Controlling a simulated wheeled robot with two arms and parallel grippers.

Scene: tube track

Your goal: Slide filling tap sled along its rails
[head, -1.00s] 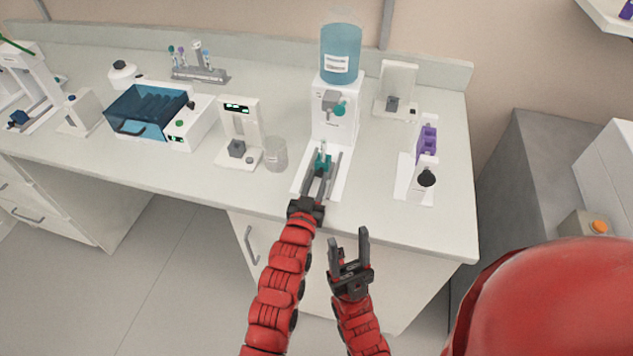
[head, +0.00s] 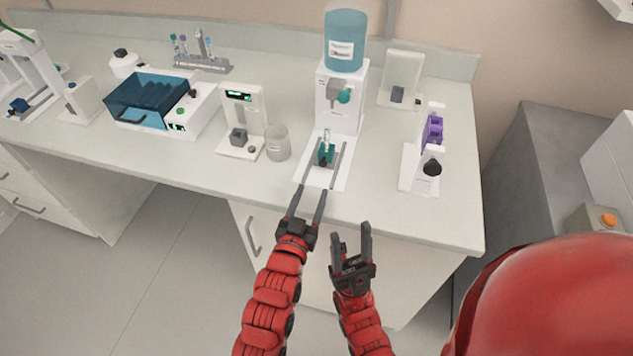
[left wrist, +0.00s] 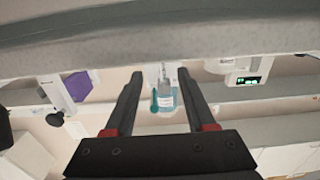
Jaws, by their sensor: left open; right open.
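The teal sled (head: 325,154) with a small clear tube upright in it sits between two dark rails (head: 339,161) on a white base plate. The filling station (head: 341,100) stands behind it, with a teal tap (head: 344,97) and a blue bottle (head: 345,42) on top. My left gripper (head: 308,192) is open and empty, in front of the sled at the bench's front edge, apart from it. In the left wrist view its two fingers (left wrist: 157,85) are spread, with the blue bottle (left wrist: 165,97) seen between them. My right gripper (head: 350,234) is open and empty, lower, in front of the bench.
A glass beaker (head: 277,143) and a white device with a green display (head: 241,121) stand left of the rails. A purple-and-white device (head: 425,150) stands to the right. A blue-lidded box (head: 160,103) is farther left. Bare bench lies between the rails and the purple device.

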